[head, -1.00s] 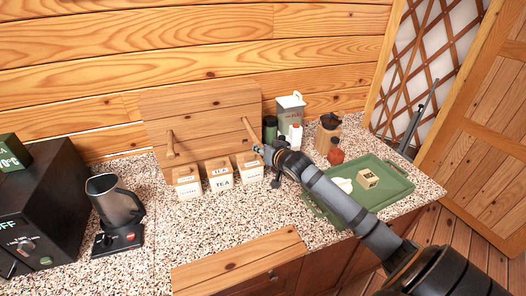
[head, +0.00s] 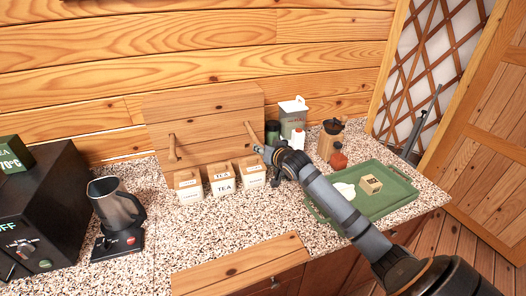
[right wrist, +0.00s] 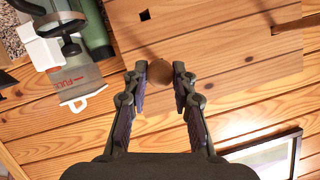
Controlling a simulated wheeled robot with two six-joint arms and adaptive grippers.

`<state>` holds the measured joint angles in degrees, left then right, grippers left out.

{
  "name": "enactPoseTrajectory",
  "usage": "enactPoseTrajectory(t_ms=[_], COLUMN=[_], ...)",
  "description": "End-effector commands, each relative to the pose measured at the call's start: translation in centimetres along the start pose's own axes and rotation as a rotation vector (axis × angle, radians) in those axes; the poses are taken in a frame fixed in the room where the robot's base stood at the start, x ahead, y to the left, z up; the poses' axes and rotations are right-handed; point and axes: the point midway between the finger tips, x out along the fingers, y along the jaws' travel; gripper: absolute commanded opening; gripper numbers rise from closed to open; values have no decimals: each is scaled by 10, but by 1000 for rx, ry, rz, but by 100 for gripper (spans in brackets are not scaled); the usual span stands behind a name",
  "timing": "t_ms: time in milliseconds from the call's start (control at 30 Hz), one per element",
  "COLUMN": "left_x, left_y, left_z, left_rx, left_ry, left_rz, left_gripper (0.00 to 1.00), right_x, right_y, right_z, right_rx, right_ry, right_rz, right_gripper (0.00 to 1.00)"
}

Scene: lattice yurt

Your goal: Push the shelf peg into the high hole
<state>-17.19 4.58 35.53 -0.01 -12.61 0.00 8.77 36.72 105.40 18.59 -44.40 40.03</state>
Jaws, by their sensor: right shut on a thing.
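My right gripper (head: 273,155) is shut on a wooden shelf peg (head: 251,132) at the right side of the upright wooden board (head: 208,112). In the right wrist view the peg (right wrist: 160,72) shows nearly end-on between the fingers (right wrist: 160,82). Its far end points at the board (right wrist: 225,60); I cannot tell whether it is in a hole. An empty dark hole (right wrist: 145,15) shows in the board near the top of that view. Another peg (head: 172,147) sticks out of the board's left side. My left gripper is not in view.
A green tray (head: 393,197) lies right.

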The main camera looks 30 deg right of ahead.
Motion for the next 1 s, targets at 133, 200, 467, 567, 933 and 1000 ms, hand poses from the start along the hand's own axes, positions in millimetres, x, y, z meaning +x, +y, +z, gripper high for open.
enactPoseTrajectory(t_ms=[133,200,467,567,933,1000], left_x=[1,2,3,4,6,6], left_y=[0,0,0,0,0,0], left_z=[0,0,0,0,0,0], left_rx=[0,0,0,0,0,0], left_ry=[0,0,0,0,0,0], left_rz=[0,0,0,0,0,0], left_gripper=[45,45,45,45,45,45], right_x=[4,5,11,14,22,24], right_y=[0,0,0,0,0,0], right_z=[-2,-2,-5,-5,-9,-10], right_rx=[0,0,0,0,1,1], right_ry=[1,1,0,0,1,1], right_rz=[0,0,-1,-1,-1,-1], right_gripper=[0,0,0,0,0,0])
